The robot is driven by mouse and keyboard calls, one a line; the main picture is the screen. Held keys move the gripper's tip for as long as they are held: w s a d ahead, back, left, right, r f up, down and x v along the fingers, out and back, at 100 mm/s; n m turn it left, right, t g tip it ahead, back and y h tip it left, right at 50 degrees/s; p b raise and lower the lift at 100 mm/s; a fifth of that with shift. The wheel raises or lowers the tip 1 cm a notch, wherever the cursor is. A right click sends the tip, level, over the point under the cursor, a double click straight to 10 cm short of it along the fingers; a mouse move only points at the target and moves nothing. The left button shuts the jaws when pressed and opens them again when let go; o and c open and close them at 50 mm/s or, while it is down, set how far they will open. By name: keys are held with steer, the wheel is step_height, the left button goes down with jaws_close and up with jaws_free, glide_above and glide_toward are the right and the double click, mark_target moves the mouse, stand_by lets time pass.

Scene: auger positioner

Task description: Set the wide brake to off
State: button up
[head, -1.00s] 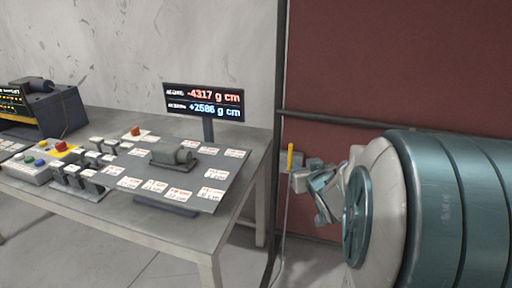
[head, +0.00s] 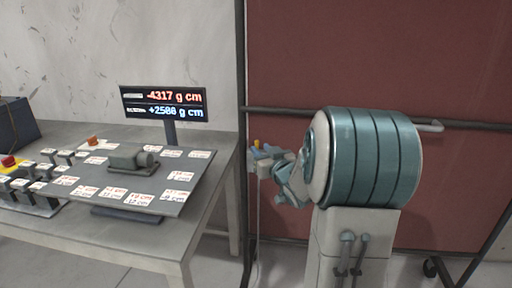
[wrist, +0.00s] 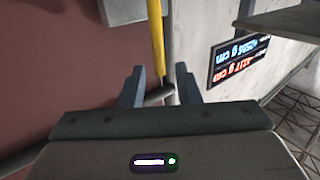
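My gripper (head: 264,156) is beside a thin upright yellow rod (head: 256,143) in front of the dark red wall. In the wrist view, my two blue-grey fingers (wrist: 160,88) are apart with nothing held. The yellow rod (wrist: 156,40) comes down from the top edge and its visible lower end lies in line with the gap between the fingers. I cannot tell how far beyond the fingertips it is. No readable label marks the wide brake, so I cannot tell whether this rod is it. My teal and pale arm hides part of the area to its right.
A grey table (head: 205,215) at left bears a panel with white labels, several small switches and a display (head: 163,105). A dark rail (head: 455,125) runs along the dark red wall (head: 380,50). A small grey block (wrist: 122,10) is near the rod.

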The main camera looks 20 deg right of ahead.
mark_target(257, 146)
steer(key=shift+w, duration=2.2)
jaws_close()
